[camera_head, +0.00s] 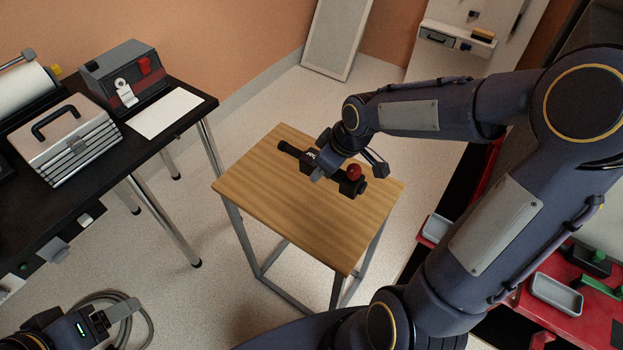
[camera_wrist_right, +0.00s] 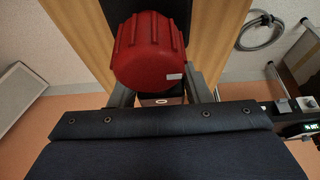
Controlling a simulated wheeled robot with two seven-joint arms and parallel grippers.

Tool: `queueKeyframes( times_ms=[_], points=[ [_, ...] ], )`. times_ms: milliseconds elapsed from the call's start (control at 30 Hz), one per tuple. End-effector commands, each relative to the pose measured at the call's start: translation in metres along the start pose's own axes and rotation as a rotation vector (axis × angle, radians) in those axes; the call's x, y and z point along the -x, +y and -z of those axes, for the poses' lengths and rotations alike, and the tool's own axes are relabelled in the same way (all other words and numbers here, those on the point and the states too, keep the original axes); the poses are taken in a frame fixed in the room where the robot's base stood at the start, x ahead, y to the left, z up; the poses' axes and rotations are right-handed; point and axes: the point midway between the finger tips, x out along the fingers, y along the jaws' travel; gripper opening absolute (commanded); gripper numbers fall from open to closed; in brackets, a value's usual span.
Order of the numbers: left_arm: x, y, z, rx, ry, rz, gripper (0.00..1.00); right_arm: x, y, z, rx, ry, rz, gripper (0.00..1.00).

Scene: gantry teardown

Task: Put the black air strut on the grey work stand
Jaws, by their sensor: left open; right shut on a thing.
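The black air strut (camera_head: 292,151) lies level over the wooden top of the work stand (camera_head: 265,185), which has grey metal legs. A red knob (camera_head: 354,172) sits near its right end, and the knob fills the upper middle of the right wrist view (camera_wrist_right: 148,52). My right gripper (camera_head: 318,168) is shut on the strut near its middle; its fingers (camera_wrist_right: 160,98) flank the black body behind the knob. I cannot tell whether the strut touches the wood. My left gripper (camera_head: 116,311) is open and empty at the lower left, away from the stand.
A black table (camera_head: 190,137) at left holds a silver toolbox (camera_head: 72,140), a grey machine (camera_head: 122,78) and a white sheet. A coiled hose (camera_head: 147,325) lies on the floor. A red bench (camera_head: 570,270) with trays stands at right. The stand top's front is clear.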

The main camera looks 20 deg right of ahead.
Motion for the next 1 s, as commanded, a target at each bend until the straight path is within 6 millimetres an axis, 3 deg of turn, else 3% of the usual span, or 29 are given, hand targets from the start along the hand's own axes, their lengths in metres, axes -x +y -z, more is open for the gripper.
queueKeyframes(
  times_ms=[33, 100, 233, 500, 700, 1000],
  points=[
    [-0.004, -0.002, -0.002, 0.000, 0.000, 0.000, 0.69, -0.017, 0.001, 0.001, 0.002, -0.004, 0.005, 0.09],
    [-0.006, -0.003, -0.003, 0.000, 0.000, 0.000, 0.69, -0.033, 0.004, 0.006, 0.001, -0.004, 0.005, 0.09],
    [-0.008, -0.004, -0.004, 0.000, 0.000, 0.000, 0.69, -0.052, 0.008, 0.013, 0.000, -0.002, 0.002, 0.09],
    [-0.011, -0.005, -0.005, 0.000, 0.000, 0.000, 0.69, -0.072, 0.012, 0.018, 0.000, -0.002, 0.001, 0.09],
    [-0.015, -0.007, -0.008, 0.000, 0.000, 0.000, 0.69, -0.096, 0.012, 0.006, 0.000, -0.002, 0.000, 0.09],
    [-0.016, -0.007, -0.008, 0.000, 0.000, 0.000, 0.69, -0.098, 0.012, 0.006, 0.000, -0.001, -0.001, 0.09]
  ],
)
